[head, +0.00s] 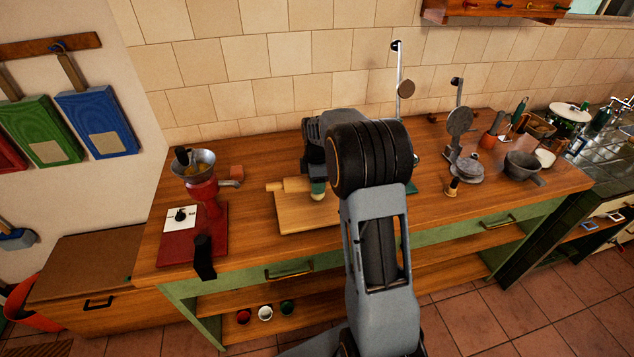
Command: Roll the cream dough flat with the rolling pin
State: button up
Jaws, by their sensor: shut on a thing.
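The rolling pin (294,185), pale wood, lies level across the back of a wooden board (295,217); its left handle and part of its barrel show. My gripper (318,186) reaches down from above, shut on the rolling pin. A small cream patch, which looks like the cream dough (318,197), shows just below the gripper at the board. My arm hides the pin's right part and the board's right side. I cannot tell the dough's full shape or whether the pin touches it.
A red grinder (203,190) with a metal hopper stands left of the board on a red base. A metal press (465,165) stands to the right.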

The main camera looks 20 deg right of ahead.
jog(key=shift+s+a+f, duration=0.1)
jog(key=shift+s+f, duration=0.1)
jog(key=shift+s, duration=0.1)
jog(key=shift+s+a+r, duration=0.1)
jog(key=shift+s, duration=0.3)
dwell(0.3)
jog(key=shift+w, duration=0.2)
jog(key=shift+w, duration=0.4)
jog(key=shift+s, duration=0.15)
jog(key=shift+s+f, duration=0.25)
jog(key=shift+s, duration=0.35)
jog(key=shift+c, duration=0.4)
jog(key=shift+w, duration=0.1)
